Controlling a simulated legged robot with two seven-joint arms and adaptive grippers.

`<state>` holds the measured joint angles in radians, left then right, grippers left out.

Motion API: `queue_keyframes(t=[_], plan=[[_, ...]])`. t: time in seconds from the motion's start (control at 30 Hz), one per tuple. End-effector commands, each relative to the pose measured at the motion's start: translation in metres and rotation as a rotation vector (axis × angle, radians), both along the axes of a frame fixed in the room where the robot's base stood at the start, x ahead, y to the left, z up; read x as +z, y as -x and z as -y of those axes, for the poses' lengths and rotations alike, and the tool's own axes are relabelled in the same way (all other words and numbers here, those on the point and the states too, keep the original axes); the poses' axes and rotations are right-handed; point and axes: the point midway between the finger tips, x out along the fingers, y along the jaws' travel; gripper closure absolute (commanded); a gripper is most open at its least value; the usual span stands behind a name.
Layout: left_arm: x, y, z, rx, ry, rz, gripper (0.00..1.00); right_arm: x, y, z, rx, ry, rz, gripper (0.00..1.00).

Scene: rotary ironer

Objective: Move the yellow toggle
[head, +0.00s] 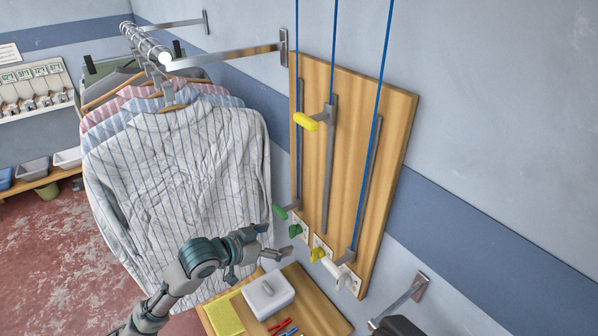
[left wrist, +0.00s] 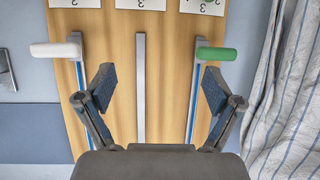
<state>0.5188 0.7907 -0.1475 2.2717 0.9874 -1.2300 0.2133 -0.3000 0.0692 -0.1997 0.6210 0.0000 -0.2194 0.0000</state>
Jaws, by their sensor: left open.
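In the left wrist view my gripper's fingers (left wrist: 159,90) are spread in front of the board, with numbered plates at the top edge; the yellow toggle does not show there.
A green handle (head: 280,212) is at the left rail's bottom, close to my gripper. Striped shirts (head: 175,165) hang on the left. A white box (head: 268,294) stands on a wooden table (head: 318,312) below. Blue cords run along the rails.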

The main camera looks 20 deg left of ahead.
Motion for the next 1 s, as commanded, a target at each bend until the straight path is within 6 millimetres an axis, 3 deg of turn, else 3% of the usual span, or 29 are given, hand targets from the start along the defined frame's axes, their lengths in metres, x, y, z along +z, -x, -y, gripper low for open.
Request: queue_keyframes(t=[0.03,0.1,0.2,0.3,0.4,0.5,0.63,1.0], plan=[[0.058,-0.002,-0.011,-0.011,0.019,0.074,0.08,0.000,0.000,0.001,0.000,0.001,0.000,0.79],[0.126,0.007,-0.022,-0.033,0.067,0.147,0.08,0.000,0.000,0.003,0.001,0.003,0.001,0.79],[0.208,0.033,-0.037,-0.057,0.133,0.234,0.08,0.000,-0.001,0.006,0.002,0.007,0.001,0.79],[0.266,0.062,-0.048,-0.077,0.191,0.299,0.08,0.000,-0.001,0.009,0.003,0.010,0.000,0.79],[0.300,0.083,-0.054,-0.091,0.231,0.336,0.08,0.000,0.000,0.010,0.004,0.013,0.000,0.79],[0.314,0.091,-0.055,-0.099,0.250,0.351,0.08,0.001,0.000,0.011,0.004,0.013,0.000,0.79],[0.319,0.083,-0.046,-0.105,0.257,0.352,0.08,0.007,0.000,0.011,0.004,0.013,0.000,0.79],[0.319,0.017,0.009,-0.107,0.253,0.351,0.08,0.031,-0.002,0.009,0.004,0.011,0.002,0.79]])
